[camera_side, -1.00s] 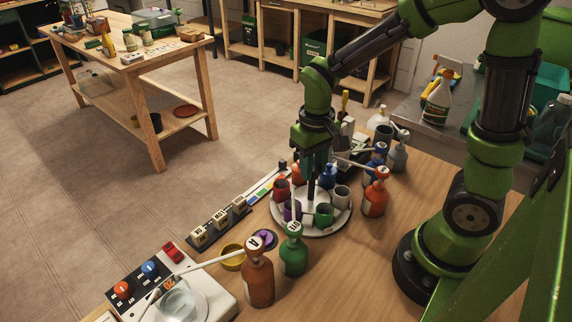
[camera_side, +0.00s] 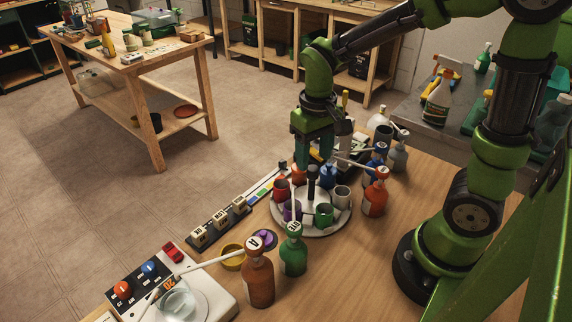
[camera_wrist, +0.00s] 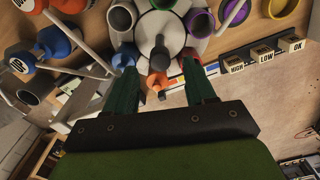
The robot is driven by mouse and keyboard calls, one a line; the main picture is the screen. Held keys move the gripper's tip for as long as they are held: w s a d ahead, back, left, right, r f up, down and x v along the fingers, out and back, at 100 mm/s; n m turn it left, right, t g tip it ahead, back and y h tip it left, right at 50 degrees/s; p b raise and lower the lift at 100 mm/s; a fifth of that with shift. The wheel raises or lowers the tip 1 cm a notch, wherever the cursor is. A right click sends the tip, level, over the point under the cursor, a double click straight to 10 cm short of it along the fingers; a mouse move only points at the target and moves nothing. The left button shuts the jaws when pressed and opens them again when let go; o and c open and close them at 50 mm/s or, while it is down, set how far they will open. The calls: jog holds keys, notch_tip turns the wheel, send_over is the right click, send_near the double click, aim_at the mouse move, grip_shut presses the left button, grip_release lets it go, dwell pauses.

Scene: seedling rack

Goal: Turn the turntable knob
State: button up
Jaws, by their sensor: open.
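The turntable (camera_side: 335,226) is a round white disc on the wooden bench, with several coloured cups around its rim. Its dark upright knob (camera_side: 311,181) rises from the middle. My gripper (camera_side: 315,164) hangs just above and behind the knob, apart from it as far as I can tell. In the wrist view, the two green fingers (camera_wrist: 162,92) are spread wide and hold nothing. The dark knob (camera_wrist: 160,56) shows between and beyond the fingertips there, with the white disc around it.
Pump bottles stand close around the turntable: orange (camera_side: 375,197), green (camera_side: 293,255) and brown (camera_side: 258,275). A strip with labelled blocks (camera_side: 219,223) lies to the left. A control box (camera_side: 149,275) with knobs sits at the front left. Bench at right front is clear.

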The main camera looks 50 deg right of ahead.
notch_tip(320, 180, up, 14)
jog(key=shift+f, duration=0.15)
dwell(0.3)
jog(key=s+a+f+m+t+y, duration=0.1)
jog(key=s+a+f+t+y, duration=0.1)
jog(key=s+t, duration=0.5)
jog(key=shift+a+f, duration=0.15)
jog(key=shift+f, duration=0.25)
